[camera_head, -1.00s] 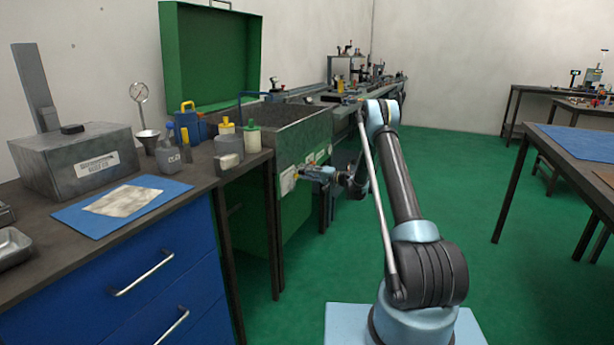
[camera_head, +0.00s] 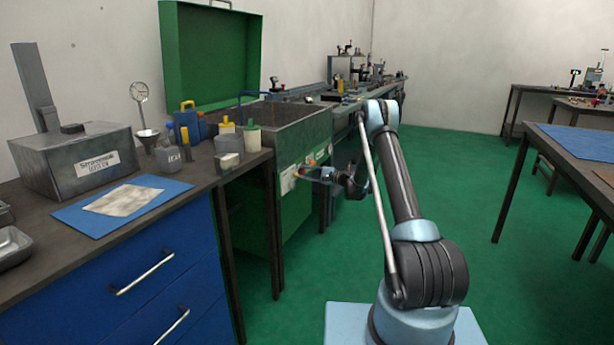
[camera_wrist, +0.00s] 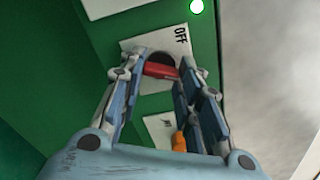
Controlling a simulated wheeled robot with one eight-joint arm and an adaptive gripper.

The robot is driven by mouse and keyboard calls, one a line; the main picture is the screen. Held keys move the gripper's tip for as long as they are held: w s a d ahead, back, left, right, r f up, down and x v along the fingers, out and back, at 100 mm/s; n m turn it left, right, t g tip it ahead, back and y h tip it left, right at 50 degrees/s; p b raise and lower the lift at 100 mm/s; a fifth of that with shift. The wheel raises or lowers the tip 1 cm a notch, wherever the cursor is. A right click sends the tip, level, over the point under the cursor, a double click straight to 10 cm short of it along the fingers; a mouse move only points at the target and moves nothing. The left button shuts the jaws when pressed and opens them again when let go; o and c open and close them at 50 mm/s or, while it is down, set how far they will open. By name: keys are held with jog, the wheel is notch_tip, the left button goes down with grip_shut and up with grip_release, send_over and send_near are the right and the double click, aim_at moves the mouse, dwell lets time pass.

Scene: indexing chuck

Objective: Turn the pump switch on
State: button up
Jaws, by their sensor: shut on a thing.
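A red switch handle (camera_wrist: 160,70) sits on a dark round base on a white plate (camera_wrist: 133,47) marked OFF, on the green panel, in the wrist view. My gripper (camera_wrist: 163,74) is shut on this handle, with one finger on each side of it. The fingertips hide part of the handle and plate. In the head view my gripper (camera_head: 312,174) is at the front face of the green tank (camera_head: 300,217), and the handle is too small there to make out clearly.
A second white plate with an orange knob (camera_wrist: 179,141) is close to the right finger. A bright green-edged lamp (camera_wrist: 197,6) shows above the switch. The workbench (camera_head: 208,177) with bottles stands left of the tank.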

jog(key=shift+o, duration=0.2)
jog(key=shift+f+m, duration=0.1)
jog(key=shift+m, duration=0.2)
jog(key=o, duration=1)
jog(key=shift+f, duration=0.1)
jog(key=shift+o, duration=0.2)
jog(key=v, duration=1.2)
